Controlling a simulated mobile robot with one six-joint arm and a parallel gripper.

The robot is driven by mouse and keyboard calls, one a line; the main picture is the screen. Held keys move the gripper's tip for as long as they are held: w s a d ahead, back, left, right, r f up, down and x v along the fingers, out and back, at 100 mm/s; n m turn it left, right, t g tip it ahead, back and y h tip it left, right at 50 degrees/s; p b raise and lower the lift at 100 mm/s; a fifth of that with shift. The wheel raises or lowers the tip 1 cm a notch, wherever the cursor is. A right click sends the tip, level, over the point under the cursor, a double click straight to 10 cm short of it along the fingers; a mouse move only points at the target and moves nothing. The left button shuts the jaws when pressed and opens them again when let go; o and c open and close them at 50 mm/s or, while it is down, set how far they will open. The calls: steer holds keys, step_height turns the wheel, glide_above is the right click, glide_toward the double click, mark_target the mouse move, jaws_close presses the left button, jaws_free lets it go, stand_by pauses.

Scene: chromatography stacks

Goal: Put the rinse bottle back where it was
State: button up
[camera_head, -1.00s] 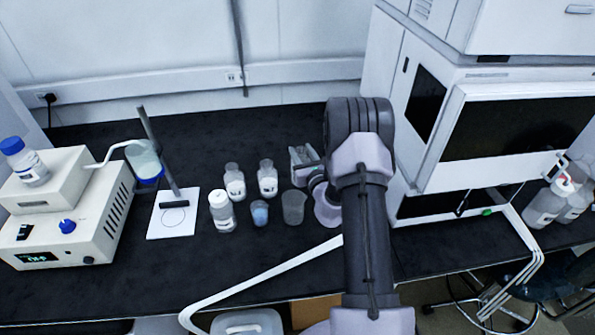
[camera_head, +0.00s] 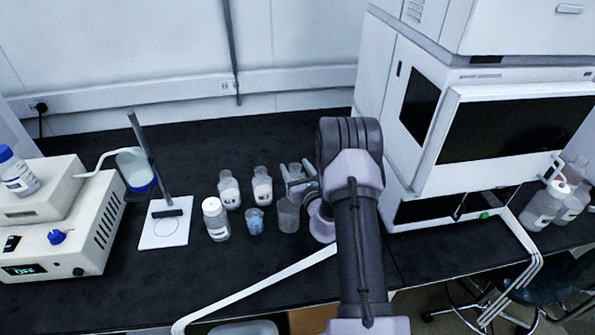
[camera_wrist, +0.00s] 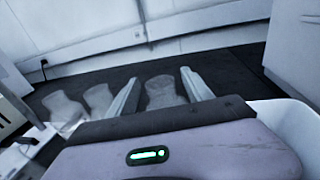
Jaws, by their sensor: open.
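My gripper (camera_head: 298,186) is open, low over the dark bench. In the wrist view its two fingers (camera_wrist: 160,88) stand on either side of a pale, clear bottle (camera_wrist: 163,93), with a gap visible on each side. In the head view this bottle (camera_head: 294,172) is partly hidden behind the gripper. Two similar labelled bottles, one on the left (camera_head: 229,190) and one on the right (camera_head: 262,186), stand in a row to its left. I cannot read which label marks the rinse bottle. The bottle between the fingers looks upright.
In front stand a white-capped bottle (camera_head: 215,220), a small beaker with blue contents (camera_head: 254,222) and a grey beaker (camera_head: 288,215) close to my gripper. A stand plate (camera_head: 163,232) is left. The large white instrument (camera_head: 470,150) closes off the right. Bare bench lies behind the bottles.

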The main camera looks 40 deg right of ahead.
steer(key=p+v, duration=0.2)
steer(key=v, duration=1)
steer(key=w+a+r+n+t+y, duration=0.1)
steer(key=w+a+r+n+y, duration=0.1)
steer(key=a+r+n+y, duration=0.25)
steer(key=w+a+r+n+y, duration=0.2)
steer(key=w+a+r+y, duration=0.15)
steer(key=a+r, duration=0.3)
steer(key=s+a+r+n+g+y, duration=0.3)
steer(key=s+a+r+n+g, duration=0.15)
steer(key=a, duration=0.35)
steer(key=s+a+r+n+g+y, duration=0.3)
steer(key=a+n+y, duration=0.15)
steer(key=a, duration=0.35)
steer(key=s+a+r+n+g+y, duration=0.35)
steer(key=a+n, duration=0.25)
steer(key=a, duration=0.2)
steer(key=s+a+f+n+g+h, duration=0.1)
steer(key=s+a+n+g+h, duration=0.1)
steer(key=s+n+h, duration=0.3)
steer(key=s+a+n+g, duration=0.1)
steer(key=s+n+g, duration=0.15)
steer(key=s, duration=0.55)
steer(key=s+d+r+n+t+h, duration=0.2)
steer(key=s+d+n+t+h, duration=0.1)
steer(key=d+n+h, duration=0.2)
steer(key=d+h, duration=0.2)
steer(key=d, duration=0.1)
steer(key=shift+s+d+r+n, duration=0.25)
steer(key=shift+s+d+n, duration=0.05)
